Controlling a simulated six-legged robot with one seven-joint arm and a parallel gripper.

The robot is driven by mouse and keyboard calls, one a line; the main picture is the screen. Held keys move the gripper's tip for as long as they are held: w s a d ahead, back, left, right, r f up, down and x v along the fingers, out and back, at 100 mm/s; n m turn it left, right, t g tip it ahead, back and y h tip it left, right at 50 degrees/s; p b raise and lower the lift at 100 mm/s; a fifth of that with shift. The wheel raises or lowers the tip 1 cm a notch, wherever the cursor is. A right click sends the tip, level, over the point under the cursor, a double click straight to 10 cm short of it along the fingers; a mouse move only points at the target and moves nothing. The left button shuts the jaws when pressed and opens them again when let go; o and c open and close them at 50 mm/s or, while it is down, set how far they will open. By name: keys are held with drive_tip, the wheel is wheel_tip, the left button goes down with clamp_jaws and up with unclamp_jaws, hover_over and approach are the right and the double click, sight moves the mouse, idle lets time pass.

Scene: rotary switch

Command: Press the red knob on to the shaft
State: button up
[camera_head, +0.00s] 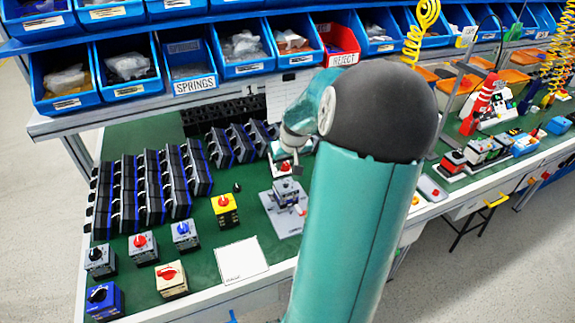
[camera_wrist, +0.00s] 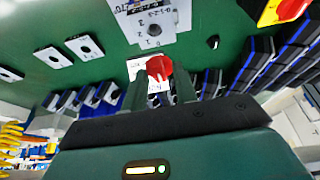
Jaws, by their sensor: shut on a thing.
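My gripper (camera_wrist: 160,76) is shut on the red knob (camera_wrist: 158,67), which sits between the two fingertips in the wrist view. The grey switch plate with a dial scale (camera_wrist: 150,24) is just beyond the knob in that view, with the shaft spot (camera_wrist: 155,30) near its middle. The knob appears apart from the shaft. In the head view, the grey switch (camera_head: 286,187) stands on a pale fixture plate (camera_head: 268,200), below my gripper (camera_head: 283,164). My arm hides part of the right side of the fixture, and the knob is too small there to judge its alignment.
Finished switches stand at front left, including a yellow one with a red knob (camera_head: 225,208) and a blue one (camera_head: 104,300). Rows of dark modules (camera_head: 150,185) fill the left of the green bench. Blue bins (camera_head: 127,68) line the back. A white card (camera_head: 241,260) lies in front.

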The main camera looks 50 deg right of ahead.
sight(285, 183)
drive_tip(key=shift+s+r, duration=0.1)
drive_tip(key=shift+s, duration=0.15)
drive_tip(key=shift+a+r, duration=0.1)
drive_tip(key=shift+r, duration=0.05)
drive_tip(key=shift+w, duration=0.15)
drive_tip(key=shift+f, duration=2.55)
drive_tip(key=shift+f, duration=0.15)
drive_tip(key=shift+f, duration=0.7)
drive_tip(key=shift+f, duration=0.25)
